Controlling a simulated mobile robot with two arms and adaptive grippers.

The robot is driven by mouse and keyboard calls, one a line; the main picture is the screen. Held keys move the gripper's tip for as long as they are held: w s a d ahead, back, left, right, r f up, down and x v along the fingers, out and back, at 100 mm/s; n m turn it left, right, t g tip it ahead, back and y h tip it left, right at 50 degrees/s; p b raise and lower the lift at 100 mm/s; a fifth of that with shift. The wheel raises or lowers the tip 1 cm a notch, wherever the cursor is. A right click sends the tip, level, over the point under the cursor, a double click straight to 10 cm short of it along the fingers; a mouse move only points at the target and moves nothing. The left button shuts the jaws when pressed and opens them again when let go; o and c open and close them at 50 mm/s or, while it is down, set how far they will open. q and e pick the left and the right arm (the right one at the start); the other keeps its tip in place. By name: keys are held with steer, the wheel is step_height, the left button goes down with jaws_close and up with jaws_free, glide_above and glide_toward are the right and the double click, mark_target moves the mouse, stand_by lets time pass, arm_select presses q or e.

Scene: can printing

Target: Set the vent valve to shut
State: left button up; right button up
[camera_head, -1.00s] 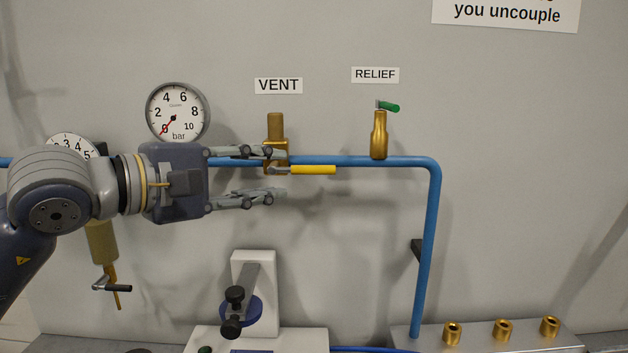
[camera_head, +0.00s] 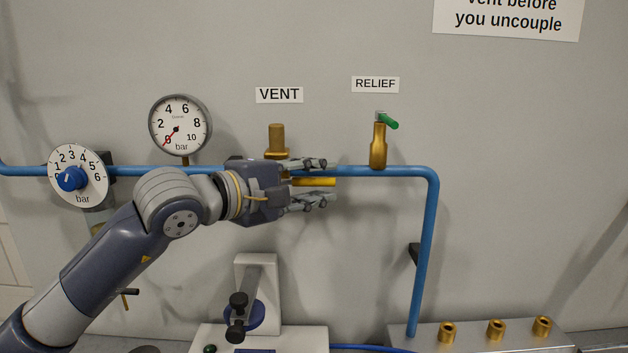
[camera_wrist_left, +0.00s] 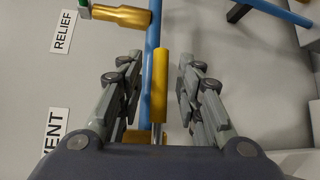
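The vent valve (camera_head: 277,140) is a brass body on the blue pipe under the VENT label (camera_head: 279,95). Its yellow handle (camera_head: 318,182) points right, level and along the pipe; it also shows in the left wrist view (camera_wrist_left: 160,85). My left gripper (camera_head: 324,181) is open, with one finger above the handle and one below. In the left wrist view the handle lies between the two fingers (camera_wrist_left: 160,95) with a gap on each side. The gripper hides the lower valve body and the handle's root. My right gripper is not in view.
The blue pipe (camera_head: 350,171) runs close behind the gripper, then bends down at right. A brass relief valve (camera_head: 378,148) with a green lever stands right of it. A pressure gauge (camera_head: 180,125) reads about 0. A blue-knob dial (camera_head: 78,175) is at left.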

arm_select(q)
jaws_close()
steer(key=shift+f, duration=0.1)
steer(key=a+f+m+g+y, duration=0.2)
steer(key=a+f+m+y, duration=0.4)
steer(key=y, duration=0.7)
steer(key=shift+a+f+m+g, duration=0.15)
steer(key=shift+a+m+g, duration=0.2)
steer(key=shift+m, duration=0.85)
